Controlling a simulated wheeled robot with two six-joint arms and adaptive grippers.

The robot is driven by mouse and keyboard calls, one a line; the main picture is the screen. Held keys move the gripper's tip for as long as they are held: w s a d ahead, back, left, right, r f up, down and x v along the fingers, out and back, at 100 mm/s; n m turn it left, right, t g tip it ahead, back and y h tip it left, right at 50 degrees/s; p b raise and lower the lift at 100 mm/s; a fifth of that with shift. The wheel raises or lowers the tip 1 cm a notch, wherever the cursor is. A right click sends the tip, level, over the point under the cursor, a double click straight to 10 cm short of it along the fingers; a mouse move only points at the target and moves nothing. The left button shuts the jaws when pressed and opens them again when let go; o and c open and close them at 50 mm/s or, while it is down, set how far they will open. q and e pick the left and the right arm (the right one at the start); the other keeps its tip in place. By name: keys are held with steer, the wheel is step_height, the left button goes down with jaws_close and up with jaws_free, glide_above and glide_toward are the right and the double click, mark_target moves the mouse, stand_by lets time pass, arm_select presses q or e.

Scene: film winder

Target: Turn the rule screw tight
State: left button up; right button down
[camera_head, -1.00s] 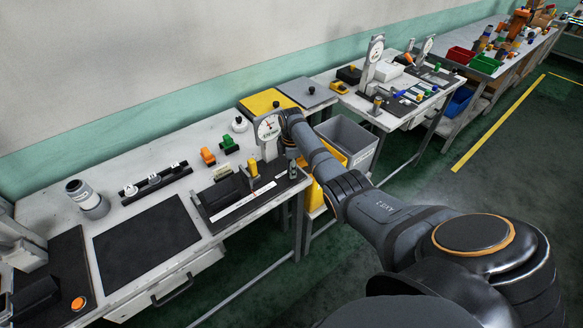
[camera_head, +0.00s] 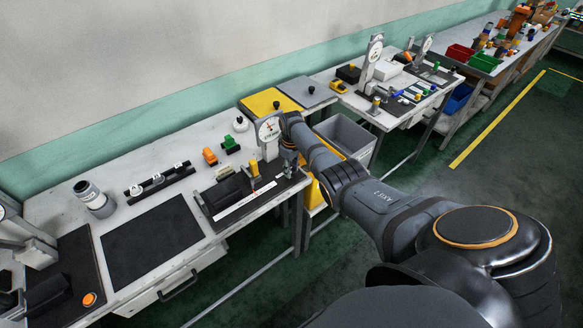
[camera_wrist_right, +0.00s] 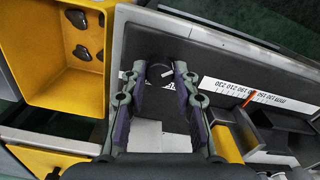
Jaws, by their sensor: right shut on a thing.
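The rule (camera_head: 248,203) is a white strip on a dark base on the near bench. Its scale shows in the right wrist view (camera_wrist_right: 232,91), with an orange-red pointer (camera_wrist_right: 249,96) across it. My left gripper is in neither view.
A yellow handle (camera_head: 254,169) stands beside the rule. Green (camera_head: 230,144) and orange (camera_head: 210,156) pieces lie behind it. A yellow bin (camera_wrist_right: 65,70) and a grey bin (camera_head: 347,138) stand off the bench's right end. A dark mat (camera_head: 152,240) left of the rule is bare.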

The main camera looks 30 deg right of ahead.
steer(key=shift+m, duration=1.1)
steer(key=c, duration=1)
jaws_free()
step_height(320, 180, up, 12)
steer(key=shift+f, duration=0.1)
